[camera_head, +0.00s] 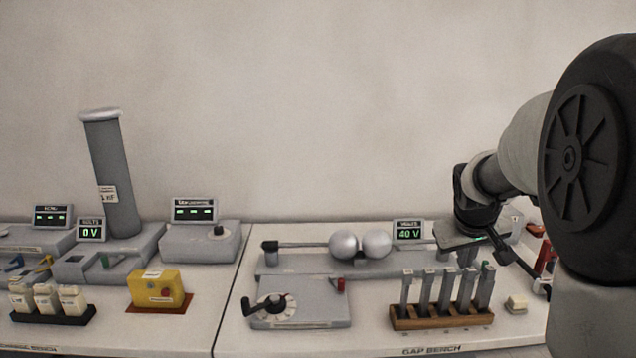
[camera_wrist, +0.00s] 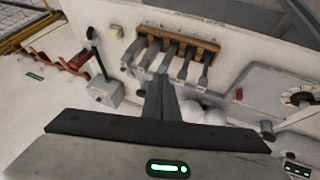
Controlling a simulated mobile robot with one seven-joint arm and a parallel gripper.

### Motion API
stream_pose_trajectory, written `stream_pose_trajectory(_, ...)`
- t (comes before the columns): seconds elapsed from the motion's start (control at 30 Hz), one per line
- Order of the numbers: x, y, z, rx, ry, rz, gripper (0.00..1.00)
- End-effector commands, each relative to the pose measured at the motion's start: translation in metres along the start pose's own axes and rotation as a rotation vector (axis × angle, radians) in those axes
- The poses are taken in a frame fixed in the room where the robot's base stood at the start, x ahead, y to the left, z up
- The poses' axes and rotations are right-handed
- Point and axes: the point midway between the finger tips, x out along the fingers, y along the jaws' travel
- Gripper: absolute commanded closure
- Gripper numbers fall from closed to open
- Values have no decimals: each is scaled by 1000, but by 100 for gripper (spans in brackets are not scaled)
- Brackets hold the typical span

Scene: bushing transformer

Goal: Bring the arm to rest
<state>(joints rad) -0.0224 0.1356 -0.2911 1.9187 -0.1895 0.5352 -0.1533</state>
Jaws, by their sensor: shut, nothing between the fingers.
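My arm (camera_head: 478,205) reaches in from the right of the head view. It is bent downward over the right bench, behind the rack of grey bars. My gripper (camera_wrist: 162,80) shows in the wrist view with its dark fingers together and nothing between them. The fingers are above the bench and appear apart from the things below. In the head view the fingertips are hard to make out behind the hand and the rack.
A wooden rack (camera_head: 440,318) with several upright grey bars stands at the bench front. Two metal spheres (camera_head: 360,244), a dial box (camera_head: 290,308) and a 40 V display (camera_head: 409,231) are left of my arm. A yellow box (camera_head: 160,290) sits on the left bench. Red hooks (camera_wrist: 68,62) hang further out.

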Motion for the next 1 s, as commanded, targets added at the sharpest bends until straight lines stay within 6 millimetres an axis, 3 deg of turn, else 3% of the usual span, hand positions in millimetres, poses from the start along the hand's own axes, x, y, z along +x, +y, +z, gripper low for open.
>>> stream_pose_trajectory(0.17,-44,-43,45,55,12,-93,100)
stream_pose_trajectory(0.4,-102,-108,135,95,7,-210,100)
stream_pose_trajectory(0.6,-122,-140,194,100,-3,-250,100)
stream_pose_trajectory(0.8,-127,-164,246,100,-12,-268,100)
stream_pose_trajectory(0.87,-150,-157,232,102,-16,-269,100)
stream_pose_trajectory(1.0,-174,-148,218,101,-17,-269,100)
